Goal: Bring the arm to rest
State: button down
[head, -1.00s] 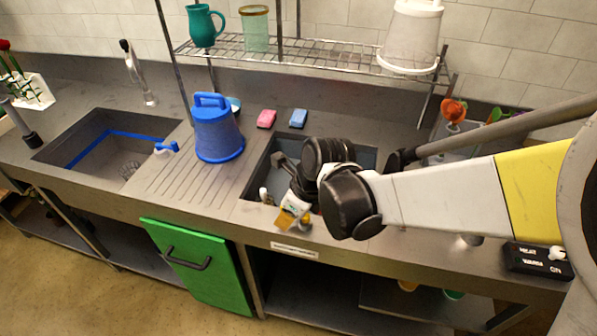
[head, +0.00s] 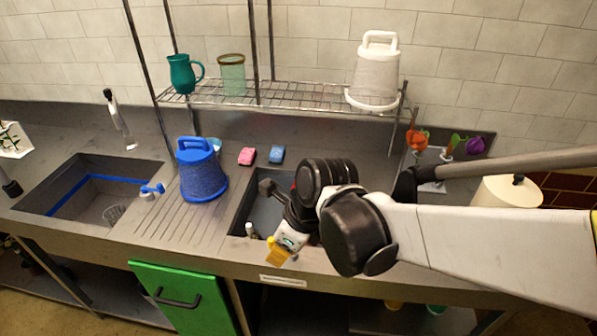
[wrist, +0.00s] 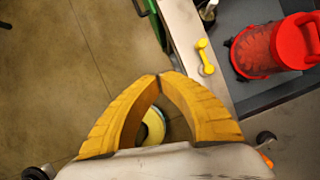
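My arm reaches in from the right in the head view and bends down over the front of the right basin. My gripper (head: 278,252) has yellow fingers and hangs near the counter's front edge. In the wrist view my gripper (wrist: 159,76) points down past the counter edge toward the floor. Its fingertips meet, and nothing is held between them. A pale round thing with a yellow rim (wrist: 153,128) shows through the gap behind the fingers, lower down. My arm hides part of the right basin in the head view.
A red container (wrist: 262,50) and a yellow handle-shaped thing (wrist: 204,57) are close to the gripper's right in the wrist view. A blue lidded pail (head: 201,172) stands on the drainboard. A wire shelf (head: 270,94) holds a white pail (head: 375,75). Floor (wrist: 50,70) is open in front.

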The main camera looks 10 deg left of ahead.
jog(key=s+d+r+n+t+h, duration=0.1)
jog(key=d+r+n+t+h, duration=0.1)
jog(key=d+n, duration=0.8)
jog(key=s+d+r+n+t+h, duration=0.2)
jog(key=d+r+n+t, duration=0.2)
jog(key=d+n, duration=0.6)
jog(key=d, duration=0.9)
jog(key=shift+s+d+r+n+b, duration=0.3)
jog(key=shift+r+b, duration=0.05)
jog(key=shift+b, duration=0.05)
